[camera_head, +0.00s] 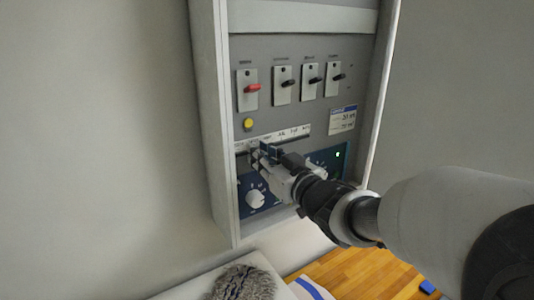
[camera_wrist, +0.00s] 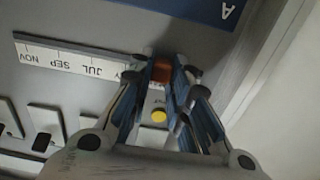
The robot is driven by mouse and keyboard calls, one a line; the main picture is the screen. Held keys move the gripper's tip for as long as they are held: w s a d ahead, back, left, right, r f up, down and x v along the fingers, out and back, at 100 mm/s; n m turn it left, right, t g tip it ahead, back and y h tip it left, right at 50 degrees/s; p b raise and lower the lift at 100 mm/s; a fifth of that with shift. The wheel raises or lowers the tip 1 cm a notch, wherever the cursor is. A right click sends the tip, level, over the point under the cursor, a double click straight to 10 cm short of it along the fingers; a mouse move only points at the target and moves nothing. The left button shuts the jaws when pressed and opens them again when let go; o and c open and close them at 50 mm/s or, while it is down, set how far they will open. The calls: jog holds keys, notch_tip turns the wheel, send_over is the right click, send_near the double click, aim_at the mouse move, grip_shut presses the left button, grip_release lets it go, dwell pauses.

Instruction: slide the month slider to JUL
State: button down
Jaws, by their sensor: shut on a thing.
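The month scale (camera_head: 290,133) is a white strip across the wall panel. In the wrist view the scale (camera_wrist: 70,61) appears upside down, with NOV, SEP and JUL legible; the labels beyond JUL are hidden by my gripper. My gripper (camera_head: 262,154) is at the left part of the strip in the head view. In the wrist view my gripper (camera_wrist: 163,66) is shut on an orange-red slider knob (camera_wrist: 161,71), which sits to the right of the JUL label, apart from it. The head view hides the knob behind the fingers.
Above the strip are a yellow button (camera_head: 248,124), a red-handled switch (camera_head: 248,89) and several black-handled switches. Below is a blue panel with a white dial (camera_head: 256,198) and a lit green lamp (camera_head: 337,154). The cabinet's left side wall (camera_head: 215,130) stands close to my gripper.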

jog(key=w+d, duration=0.1)
jog(key=d, duration=0.1)
jog(key=w+d+p, duration=0.1)
jog(key=w+d, duration=0.2)
jog(key=d, duration=0.1)
jog(key=shift+w+d+p, duration=0.3)
jog(key=shift+d+p, duration=0.1)
jog(key=shift+s+a, duration=0.1)
jog(key=c, duration=1.5)
grip_release()
send_near(281, 142)
jog(key=v, duration=0.5)
jog(key=shift+s+d, duration=0.3)
